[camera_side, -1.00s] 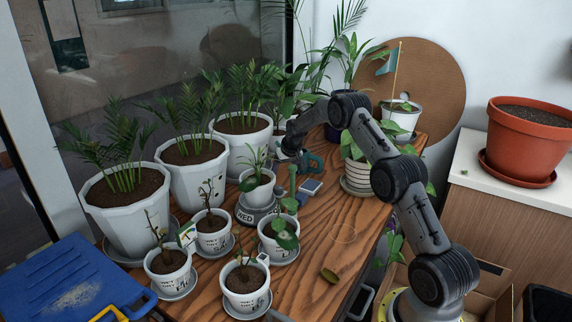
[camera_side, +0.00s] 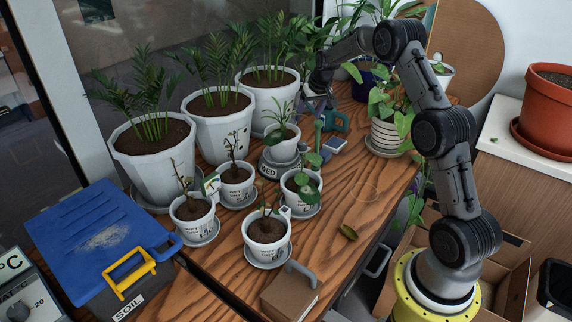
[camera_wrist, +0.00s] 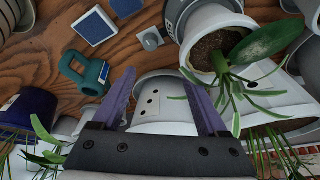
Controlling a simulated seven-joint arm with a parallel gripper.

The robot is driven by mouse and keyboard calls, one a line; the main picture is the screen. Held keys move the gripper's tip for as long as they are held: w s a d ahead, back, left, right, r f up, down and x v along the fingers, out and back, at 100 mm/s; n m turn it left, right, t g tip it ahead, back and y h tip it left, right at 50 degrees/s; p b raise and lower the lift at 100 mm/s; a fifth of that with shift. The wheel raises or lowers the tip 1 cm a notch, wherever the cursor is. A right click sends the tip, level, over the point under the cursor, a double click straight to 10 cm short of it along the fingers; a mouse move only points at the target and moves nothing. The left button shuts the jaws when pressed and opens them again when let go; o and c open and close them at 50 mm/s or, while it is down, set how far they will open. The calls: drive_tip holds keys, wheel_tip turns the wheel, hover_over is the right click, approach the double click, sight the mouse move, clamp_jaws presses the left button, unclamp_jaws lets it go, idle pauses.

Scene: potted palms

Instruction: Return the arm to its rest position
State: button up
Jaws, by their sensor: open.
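My gripper (camera_side: 318,88) is at the far side of the wooden table in the side view, near the rear large white pot (camera_side: 270,92). My arm reaches over from its yellow base at the right, its upper part raised. In the wrist view, my gripper's two purple fingers (camera_wrist: 157,74) are spread apart with nothing held between them. A white pot (camera_wrist: 160,98) with dark dots shows behind the gap between the fingers. The tips are partly dark and small in the side view.
A small potted plant (camera_side: 281,147) stands on a grey stand. A teal handled object (camera_side: 337,122) lies close to my gripper; it also shows in the wrist view (camera_wrist: 84,74). The table's front right (camera_side: 335,205) is mostly bare.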

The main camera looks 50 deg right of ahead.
drive_tip(key=s+a+r+n, duration=0.2)
drive_tip(key=s+a+r, duration=0.4)
drive_tip(key=a+r, duration=0.3)
drive_tip(key=s+a+r+n, duration=0.1)
drive_tip(key=s+a+r, duration=0.6)
drive_tip(key=a, duration=0.4)
drive_tip(key=s+a+n, duration=0.1)
drive_tip(key=s+a, duration=0.3)
drive_tip(key=s, duration=0.4)
drive_tip(key=s+a+n+t+y, duration=0.1)
drive_tip(key=s+a, duration=0.2)
drive_tip(key=s, duration=0.5)
drive_tip(key=s+a+f+n+y, duration=0.1)
drive_tip(key=s+a, duration=0.3)
drive_tip(key=s, duration=0.4)
drive_tip(key=shift+a, duration=0.35)
drive_tip(key=shift+f, duration=0.1)
